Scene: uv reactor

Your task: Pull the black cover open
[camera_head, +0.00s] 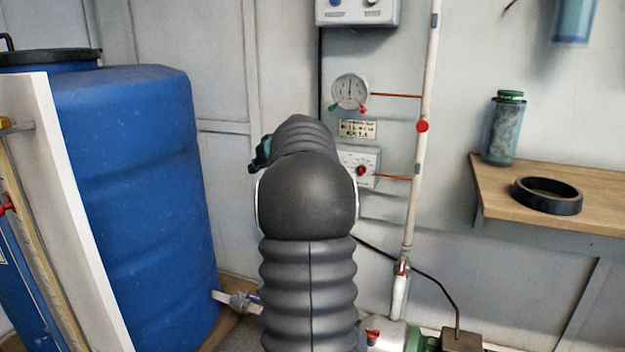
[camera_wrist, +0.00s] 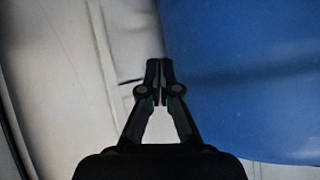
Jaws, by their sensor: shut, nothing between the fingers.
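A black lid (camera_head: 48,56) with a dark handle lies on a blue barrel at the far left of the head view, partly cut off by the edge. It is the only black cover I can make out, and I cannot tell whether it is the one meant. My gripper (camera_wrist: 160,74) is shut and empty in the wrist view. It points towards pale wall panels, with blue plastic on the right. In the head view my arm hides most of the gripper. The lid does not show in the wrist view.
A large blue tank (camera_head: 140,190) stands left of my arm, behind a white panel (camera_head: 85,220). A pressure gauge (camera_head: 350,91) and a white pipe (camera_head: 418,150) are on the wall. A wooden shelf (camera_head: 590,208) at right holds a black ring (camera_head: 547,194) and a green-capped canister (camera_head: 505,130).

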